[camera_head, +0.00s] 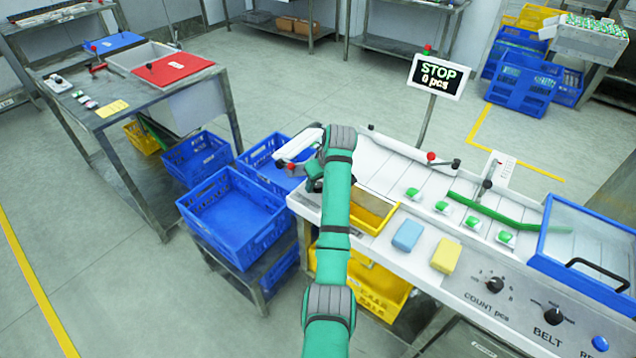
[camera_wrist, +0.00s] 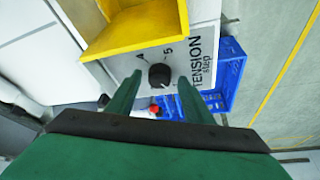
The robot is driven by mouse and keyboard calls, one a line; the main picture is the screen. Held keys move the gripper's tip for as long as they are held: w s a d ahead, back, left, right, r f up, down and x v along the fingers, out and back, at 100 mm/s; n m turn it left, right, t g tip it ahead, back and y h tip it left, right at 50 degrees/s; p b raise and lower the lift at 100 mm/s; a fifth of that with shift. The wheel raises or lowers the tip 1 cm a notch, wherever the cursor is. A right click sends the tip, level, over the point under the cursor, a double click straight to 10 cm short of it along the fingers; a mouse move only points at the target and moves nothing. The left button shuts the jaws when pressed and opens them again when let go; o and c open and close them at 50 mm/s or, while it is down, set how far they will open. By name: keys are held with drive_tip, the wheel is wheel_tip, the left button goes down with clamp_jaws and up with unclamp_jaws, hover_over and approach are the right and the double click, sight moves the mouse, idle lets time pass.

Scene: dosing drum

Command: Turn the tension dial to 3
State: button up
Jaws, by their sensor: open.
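The tension dial (camera_wrist: 159,76) is a small round black knob on a light panel in the wrist view. The word TENSION and "step" are printed to its right, and a 5 and what looks like a 4 show above it. Where the dial's pointer stands is too small to tell. My gripper (camera_wrist: 160,84) is open, with one green finger on each side of the dial in the picture. Whether the fingers touch it I cannot tell. In the head view my gripper (camera_head: 314,172) is at the left end of the white machine, and the dial is hidden there.
A yellow tray (camera_wrist: 130,28) lies just above the dial in the wrist view. Blue crates (camera_head: 232,207) stand left of the machine. The count knob (camera_head: 495,284) and belt knob (camera_head: 554,316) are on the front panel. A display (camera_head: 438,77) reads STOP, 0 pcs.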

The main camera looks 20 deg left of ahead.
drive_tip(key=shift+w, duration=0.15)
drive_tip(key=shift+c, duration=0.9)
drive_tip(key=shift+d, duration=0.25)
drive_tip(key=c, duration=0.9)
drive_tip(key=shift+o, duration=0.3)
drive_tip(key=shift+a, duration=0.1)
drive_tip(key=shift+s+m, duration=0.2)
drive_tip(key=shift+m, duration=0.1)
